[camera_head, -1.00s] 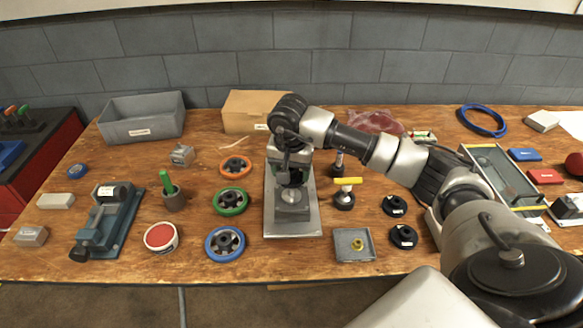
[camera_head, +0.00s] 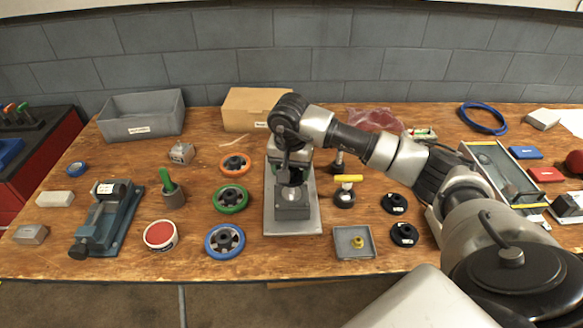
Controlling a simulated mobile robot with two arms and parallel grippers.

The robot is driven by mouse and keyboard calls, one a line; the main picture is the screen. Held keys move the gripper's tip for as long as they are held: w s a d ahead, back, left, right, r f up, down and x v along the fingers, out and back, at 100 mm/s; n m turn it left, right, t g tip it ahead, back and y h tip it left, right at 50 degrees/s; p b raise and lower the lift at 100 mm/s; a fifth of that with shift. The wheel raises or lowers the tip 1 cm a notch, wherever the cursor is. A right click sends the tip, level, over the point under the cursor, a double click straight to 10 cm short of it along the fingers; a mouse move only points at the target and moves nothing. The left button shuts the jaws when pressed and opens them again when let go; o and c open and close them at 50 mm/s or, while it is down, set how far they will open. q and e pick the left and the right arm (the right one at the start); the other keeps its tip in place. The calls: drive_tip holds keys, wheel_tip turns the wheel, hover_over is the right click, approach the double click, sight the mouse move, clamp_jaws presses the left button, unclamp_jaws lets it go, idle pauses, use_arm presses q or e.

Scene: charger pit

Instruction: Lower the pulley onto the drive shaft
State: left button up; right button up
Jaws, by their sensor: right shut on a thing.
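My right gripper (camera_head: 291,174) points down over the grey stand (camera_head: 292,210) in the middle of the bench. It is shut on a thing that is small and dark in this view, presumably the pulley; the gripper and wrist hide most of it. A block with a pale round top stands on the plate just below the fingers. The drive shaft cannot be made out, and I cannot tell whether the held piece touches it. My left gripper is not in view.
Orange (camera_head: 235,165), green (camera_head: 230,199) and blue (camera_head: 225,241) wheels lie left of the stand. A cardboard box (camera_head: 252,108) stands behind. My right arm spans the right side.

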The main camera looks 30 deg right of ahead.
sight(292, 184)
drive_tip(key=shift+f+b, duration=2.2)
drive_tip(key=shift+f, duration=0.55)
idle(0.9)
drive_tip(key=o, duration=1.1)
drive_tip(key=shift+c, duration=0.2)
drive_tip(key=shift+r, duration=0.1)
drive_tip(key=r, duration=0.7)
drive_tip(key=s+a+r, duration=0.1)
drive_tip(key=r, duration=0.2)
drive_tip(key=shift+r, duration=0.35)
